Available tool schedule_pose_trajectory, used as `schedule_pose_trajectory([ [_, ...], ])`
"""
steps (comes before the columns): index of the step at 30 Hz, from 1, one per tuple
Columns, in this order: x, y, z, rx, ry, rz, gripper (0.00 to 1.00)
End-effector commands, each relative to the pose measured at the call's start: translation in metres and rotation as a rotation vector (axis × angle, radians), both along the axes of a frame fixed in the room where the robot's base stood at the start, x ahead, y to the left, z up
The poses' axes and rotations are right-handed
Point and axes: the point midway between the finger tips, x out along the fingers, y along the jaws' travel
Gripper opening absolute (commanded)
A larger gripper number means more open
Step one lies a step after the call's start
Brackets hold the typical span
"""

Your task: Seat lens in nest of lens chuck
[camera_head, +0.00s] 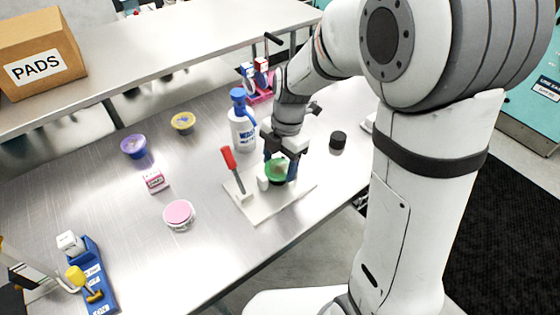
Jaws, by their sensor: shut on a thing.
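The lens chuck appears to be the pale flat plate (276,208) with a red-handled lever (230,160) standing at its left and a small white block (263,184) on it. My gripper (280,172) points down over the plate, its dark fingers around a green round piece (277,169). It is shut on this piece, which looks like the lens. The fingers and wrist hide part of the green piece and what lies beneath it. I cannot tell whether it touches the nest or is held just above it.
A black round piece (337,140) lies to the right. A purple cup (134,147), yellow cup (183,122), pink box (155,181) and pink-lidded jar (179,214) are left. A blue fixture (95,281) is at front left.

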Motion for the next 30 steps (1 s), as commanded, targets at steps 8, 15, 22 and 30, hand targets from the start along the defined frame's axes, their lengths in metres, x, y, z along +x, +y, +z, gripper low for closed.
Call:
schedule_pose_trajectory([
  [8, 0.000, 0.000, -0.002, 0.000, 0.000, 0.000, 0.77],
  [15, 0.000, 0.000, -0.002, 0.000, 0.000, 0.000, 0.87],
  [22, 0.002, -0.001, 0.006, 0.000, -0.004, -0.001, 0.87],
  [30, 0.008, -0.008, 0.050, 0.000, -0.005, -0.001, 0.87],
])
